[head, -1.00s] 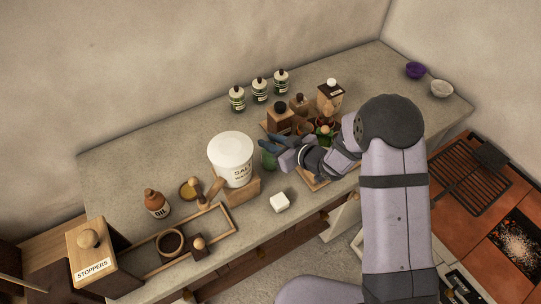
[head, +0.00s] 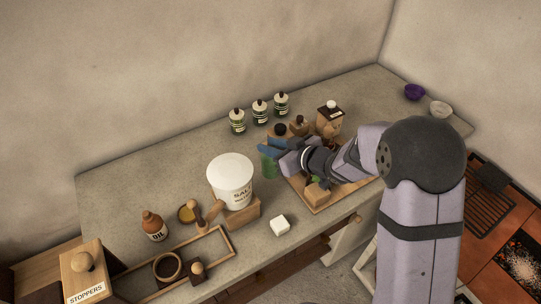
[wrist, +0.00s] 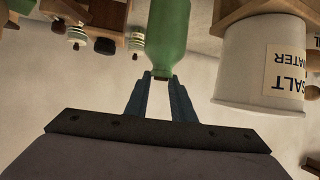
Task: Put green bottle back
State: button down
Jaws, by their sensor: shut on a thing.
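The green bottle (head: 268,166) is beside the salt tub, at the left end of the wooden board. It also shows in the wrist view (wrist: 170,32). My gripper (head: 266,147) is shut on its narrow end, with the blue fingertips (wrist: 161,76) on either side. The bottle looks roughly upright in the head view. I cannot tell whether its base touches the counter.
The white salt tub (head: 231,172) stands just left of the bottle on a wooden block. Three labelled bottles (head: 260,112) stand behind.

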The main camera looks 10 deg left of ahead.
jog(key=shift+r, duration=1.1)
jog(key=shift+a, duration=0.55)
jog(key=s+a+r+n+g+y+b, duration=0.15)
jog(key=s+a+n+g, duration=0.3)
jog(key=a, duration=0.75)
jog(key=s+a+r+n+g+y+b, duration=0.1)
jog(key=s+a+n+g+b, duration=0.15)
jog(key=s+a, duration=0.65)
jog(key=s+a+f+n+g+b, duration=0.15)
jog(key=s+a+n+g, duration=0.25)
jog(key=s+a, duration=0.7)
jog(key=s+a+n+g+h+b, duration=0.2)
jog(key=s+a+n+g+h, duration=0.1)
jog(key=s+a, duration=0.55)
notch_tip(320, 180, down, 11)
jog(key=s+d+p, duration=0.1)
jog(key=s, duration=0.1)
jog(key=shift+d+r, duration=0.15)
jog(key=shift+d, duration=0.1)
jog(key=shift+y, duration=0.25)
